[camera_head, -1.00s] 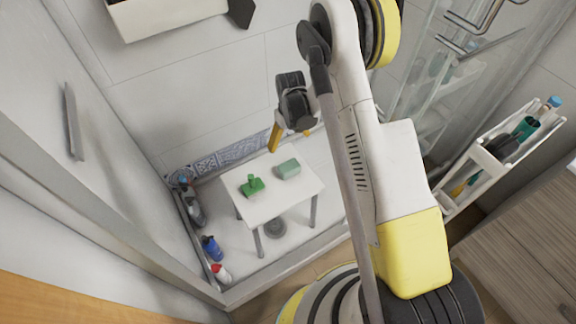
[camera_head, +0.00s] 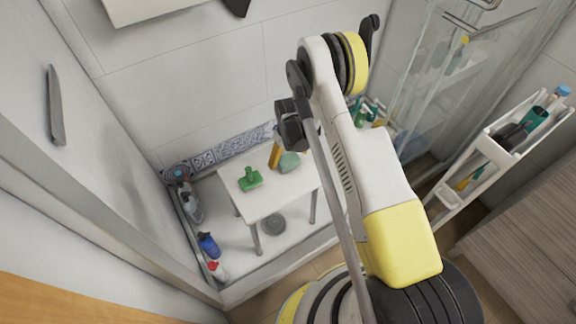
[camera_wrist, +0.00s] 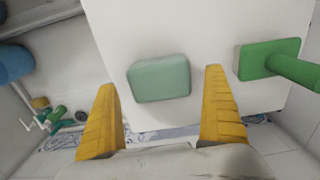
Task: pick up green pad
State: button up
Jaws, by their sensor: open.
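The pale green pad (camera_wrist: 159,79) lies flat on a small white table (camera_head: 262,203), and it also shows in the head view (camera_head: 289,161). A brighter green brush with a handle (camera_head: 250,179) lies on the same table; in the wrist view the brush (camera_wrist: 262,60) is right of the pad. My gripper (camera_wrist: 158,90) is open and empty, its two yellow fingers apart, with the pad between and beyond their tips in the wrist view. In the head view my gripper (camera_head: 290,155) hangs at the pad's back edge and hides part of it.
Bottles, one blue (camera_head: 208,244), stand along the left shower edge. A grey round drain (camera_head: 272,224) is on the floor under the table. A white rack (camera_head: 500,150) with bottles stands at the right. The tabletop around the pad and brush is clear.

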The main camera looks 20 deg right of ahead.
aim_at(289, 158)
jog(key=shift+f, duration=0.4)
jog(key=shift+r, duration=0.1)
jog(key=c, duration=1.2)
jog(key=shift+c, duration=0.2)
notch_tip(289, 158, up, 5)
jog(key=p, duration=0.3)
jog(key=shift+s+d, duration=0.1)
jog(key=s+d+r+p, duration=0.3)
jog(key=s+d+r, duration=0.3)
jog(key=d, duration=0.3)
jog(key=shift+d+p, duration=0.35)
jog(key=shift+d, duration=0.05)
